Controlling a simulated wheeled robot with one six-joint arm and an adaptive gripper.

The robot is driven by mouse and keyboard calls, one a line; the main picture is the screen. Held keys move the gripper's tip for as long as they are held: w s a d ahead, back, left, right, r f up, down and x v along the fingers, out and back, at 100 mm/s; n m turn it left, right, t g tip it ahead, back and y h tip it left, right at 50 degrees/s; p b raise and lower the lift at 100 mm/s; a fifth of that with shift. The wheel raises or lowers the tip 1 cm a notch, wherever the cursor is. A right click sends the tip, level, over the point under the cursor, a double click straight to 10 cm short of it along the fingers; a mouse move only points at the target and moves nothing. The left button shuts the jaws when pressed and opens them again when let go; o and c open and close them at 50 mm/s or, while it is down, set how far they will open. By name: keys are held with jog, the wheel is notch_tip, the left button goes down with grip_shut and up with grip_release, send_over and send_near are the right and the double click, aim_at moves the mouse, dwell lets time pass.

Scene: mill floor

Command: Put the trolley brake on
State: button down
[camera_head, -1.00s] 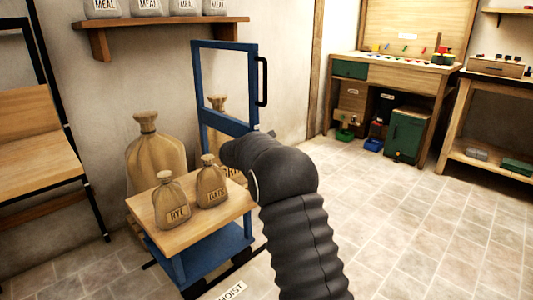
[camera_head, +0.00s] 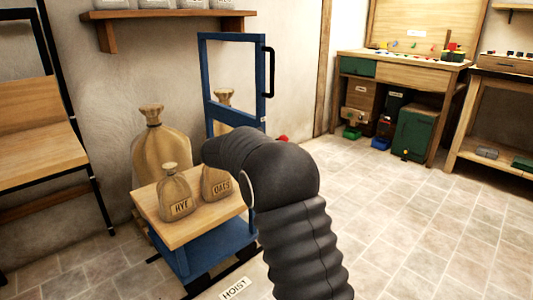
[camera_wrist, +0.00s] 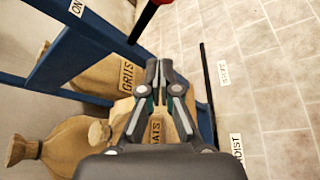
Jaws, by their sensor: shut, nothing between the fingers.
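The trolley has a blue frame (camera_head: 204,80), a black side handle (camera_head: 268,72) and a wooden deck (camera_head: 197,236). A red knob (camera_head: 283,139) shows beside the frame, just past my arm. In the wrist view a red-ended dark lever (camera_wrist: 145,20) lies at the top, beside the blue frame (camera_wrist: 60,62) with its "ON" label (camera_wrist: 76,8). My gripper (camera_wrist: 159,68) is shut and empty, its fingertips below the lever in the picture and apart from it. In the head view my arm hides the gripper and part of the deck.
The rye sack (camera_head: 175,195) and oats sack (camera_head: 216,183) stand on the deck. A larger sack (camera_head: 160,150) is behind, by the wall. A bench (camera_head: 40,140) is at left, a workbench (camera_head: 410,75) at back right. The tiled floor (camera_head: 400,230) at right is clear.

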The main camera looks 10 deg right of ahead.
jog(key=shift+v, duration=0.85)
jog(key=shift+w, duration=0.15)
